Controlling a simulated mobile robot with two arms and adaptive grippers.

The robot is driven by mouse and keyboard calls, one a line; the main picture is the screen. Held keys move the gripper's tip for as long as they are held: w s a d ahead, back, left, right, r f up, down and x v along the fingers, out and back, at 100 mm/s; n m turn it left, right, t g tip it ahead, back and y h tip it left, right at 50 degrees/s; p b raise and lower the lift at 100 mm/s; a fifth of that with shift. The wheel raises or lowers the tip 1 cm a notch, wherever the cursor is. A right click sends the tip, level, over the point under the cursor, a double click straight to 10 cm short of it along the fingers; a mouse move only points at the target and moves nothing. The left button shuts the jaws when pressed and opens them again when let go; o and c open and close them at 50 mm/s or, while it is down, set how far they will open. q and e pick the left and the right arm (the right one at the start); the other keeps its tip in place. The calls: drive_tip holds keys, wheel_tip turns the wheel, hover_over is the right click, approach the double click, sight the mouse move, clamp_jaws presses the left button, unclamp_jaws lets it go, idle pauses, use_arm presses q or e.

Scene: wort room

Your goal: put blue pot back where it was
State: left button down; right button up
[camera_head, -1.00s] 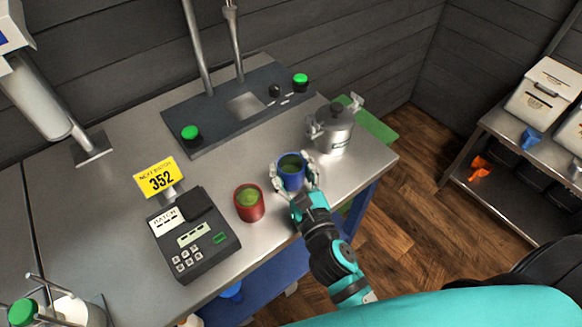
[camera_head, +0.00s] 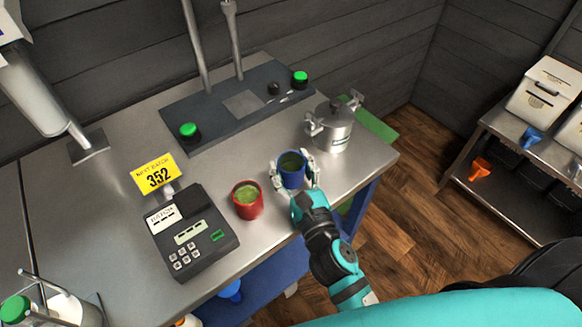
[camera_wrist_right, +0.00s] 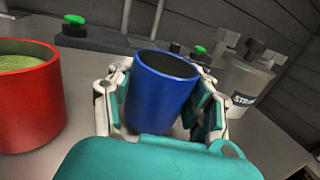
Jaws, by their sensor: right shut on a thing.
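My left gripper is not in view.
A red pot (camera_head: 247,200) with green contents stands just left of the blue pot. A steel lidded vessel (camera_head: 330,128) stands behind right. A keypad device (camera_head: 190,240) is at left, and a dark panel (camera_head: 215,120) with green buttons lies behind. Bare bench lies between.

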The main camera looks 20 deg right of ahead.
wheel_tip(320, 180, down, 2)
drive_tip(key=shift+s+f+g, duration=0.15)
drive_tip(key=shift+g, duration=0.15)
drive_tip(key=o, duration=1.3)
drive_tip(key=shift+o, duration=0.2)
drive_tip(key=shift+r, duration=0.4)
wheel_tip(320, 180, up, 12)
drive_tip(key=shift+f, duration=0.25)
